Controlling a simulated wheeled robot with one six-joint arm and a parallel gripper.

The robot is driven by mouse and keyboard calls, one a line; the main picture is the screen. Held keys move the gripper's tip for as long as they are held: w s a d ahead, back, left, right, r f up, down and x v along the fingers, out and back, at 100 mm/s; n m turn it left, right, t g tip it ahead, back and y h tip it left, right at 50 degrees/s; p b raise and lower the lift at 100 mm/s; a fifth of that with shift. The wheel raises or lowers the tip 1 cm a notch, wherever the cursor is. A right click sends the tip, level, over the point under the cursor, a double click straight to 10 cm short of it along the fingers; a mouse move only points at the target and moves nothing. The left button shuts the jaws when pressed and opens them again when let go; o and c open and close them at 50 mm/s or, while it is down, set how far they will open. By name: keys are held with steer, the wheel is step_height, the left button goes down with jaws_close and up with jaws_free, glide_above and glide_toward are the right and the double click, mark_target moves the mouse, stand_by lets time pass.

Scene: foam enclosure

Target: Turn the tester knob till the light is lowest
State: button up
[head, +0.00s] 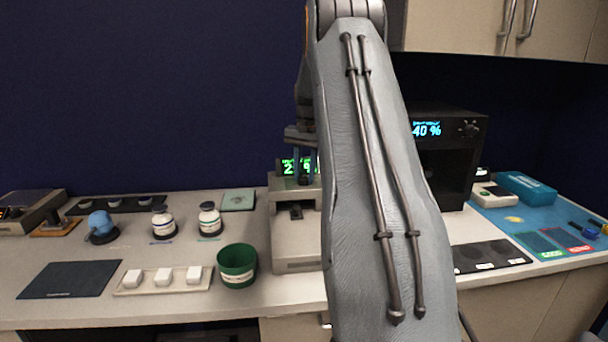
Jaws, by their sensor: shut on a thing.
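A pale grey device (296,235) stands at the middle of the counter, with a lit green display (289,166) at its top that reads only in part, starting with 2. I take it for the tester. My gripper (303,178) points down in front of this display and covers part of it. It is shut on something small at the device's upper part. That fits the tester knob, but the fingers and my arm hide it. My arm covers the device's right side. I cannot make out a separate indicator light.
A black box (455,165) with a blue 40 % display stands to the right. A green cup (237,266), white bottles (209,220) and a tray of white blocks (164,280) are to the left. A blue mat (500,215) lies far right.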

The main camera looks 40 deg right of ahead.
mark_target(306, 178)
steer(key=m, duration=0.5)
steer(key=shift+r+m, duration=0.15)
steer(key=shift+m, duration=0.25)
stand_by(0.4)
steer(key=o, duration=1)
steer(key=shift+o, duration=0.2)
steer(key=shift+s+r+b, duration=0.15)
steer(key=shift+r+b, duration=0.55)
steer(key=shift+r, duration=1.25)
steer(key=shift+s+r+b, duration=0.1)
steer(key=shift+r+b, duration=0.6)
steer(key=shift+r, duration=1.2)
steer(key=shift+d, duration=0.1)
